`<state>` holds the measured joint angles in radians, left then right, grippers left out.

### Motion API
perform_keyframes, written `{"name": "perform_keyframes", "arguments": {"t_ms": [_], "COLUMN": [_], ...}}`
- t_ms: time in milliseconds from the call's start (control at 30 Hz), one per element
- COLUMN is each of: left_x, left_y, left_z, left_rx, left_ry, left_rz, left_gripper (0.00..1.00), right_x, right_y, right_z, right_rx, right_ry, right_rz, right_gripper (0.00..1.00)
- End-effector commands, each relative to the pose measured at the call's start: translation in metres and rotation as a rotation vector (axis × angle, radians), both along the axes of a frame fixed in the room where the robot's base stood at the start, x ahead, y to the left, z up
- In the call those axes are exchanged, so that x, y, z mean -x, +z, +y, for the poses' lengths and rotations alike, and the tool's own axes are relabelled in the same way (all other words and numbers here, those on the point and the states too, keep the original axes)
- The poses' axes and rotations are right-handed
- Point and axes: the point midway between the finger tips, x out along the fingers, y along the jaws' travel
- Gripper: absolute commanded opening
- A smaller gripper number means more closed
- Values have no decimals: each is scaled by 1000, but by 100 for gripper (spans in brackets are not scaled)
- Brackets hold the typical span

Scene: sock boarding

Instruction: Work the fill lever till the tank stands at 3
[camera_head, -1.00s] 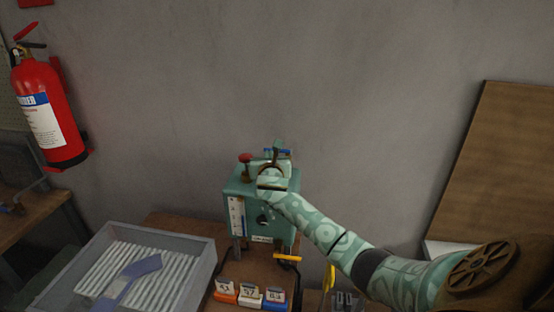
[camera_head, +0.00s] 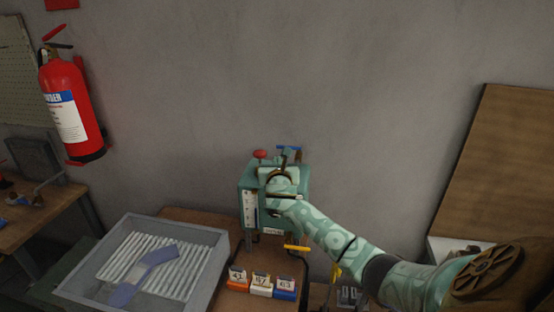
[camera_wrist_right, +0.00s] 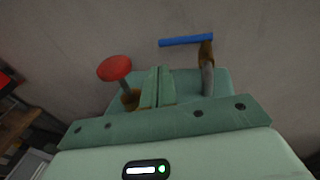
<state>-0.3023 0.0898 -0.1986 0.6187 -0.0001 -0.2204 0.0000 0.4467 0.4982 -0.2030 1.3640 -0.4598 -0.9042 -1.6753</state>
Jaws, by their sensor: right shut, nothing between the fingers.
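The green tank box (camera_head: 246,180) stands on the bench against the wall. A white gauge strip (camera_head: 250,208) is on its front; its reading is too small to tell. On top are a red knob on a stem (camera_head: 261,154) and a blue-handled lever (camera_head: 289,149). Both also show in the right wrist view, the red knob (camera_wrist_right: 114,68) left and the blue handle (camera_wrist_right: 186,41) right. My right gripper (camera_head: 284,158) is shut and empty above the box top, its fingertips (camera_wrist_right: 158,87) between knob and lever, with no clear contact. My arm hides part of the box front. My left gripper is out of view.
A yellow handle (camera_head: 297,248) sticks out below the box. Orange, white and blue numbered blocks (camera_head: 261,290) stand at the bench front. A grey tray (camera_head: 75,271) with ribbed lining and a blue-grey flat piece (camera_head: 145,272) lies left. A fire extinguisher (camera_head: 72,110) hangs on the wall.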

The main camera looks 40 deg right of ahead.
Motion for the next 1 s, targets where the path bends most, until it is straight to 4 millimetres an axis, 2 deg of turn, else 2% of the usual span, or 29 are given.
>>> {"name": "perform_keyframes", "arguments": {"t_ms": [133, 367, 500, 833, 933, 1000], "left_x": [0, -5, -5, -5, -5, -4], "left_y": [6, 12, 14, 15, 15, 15], "left_z": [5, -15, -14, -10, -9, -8], "left_rx": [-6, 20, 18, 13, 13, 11], "left_ry": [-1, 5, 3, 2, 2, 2], "left_rz": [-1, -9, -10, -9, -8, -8], "left_gripper": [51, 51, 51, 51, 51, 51], "right_x": [14, 38, 51, 58, 68, 89], "right_y": [3, 8, 9, 10, -1, -21], "right_z": [16, 45, 61, 68, 77, 92], "right_rx": [-2, -2, -2, -4, -81, -231], "right_ry": [0, 0, 0, -2, -6, -22], "right_rz": [0, 0, 0, -1, -22, -62], "right_gripper": [0, 0, 0, 0, 0, 0]}}
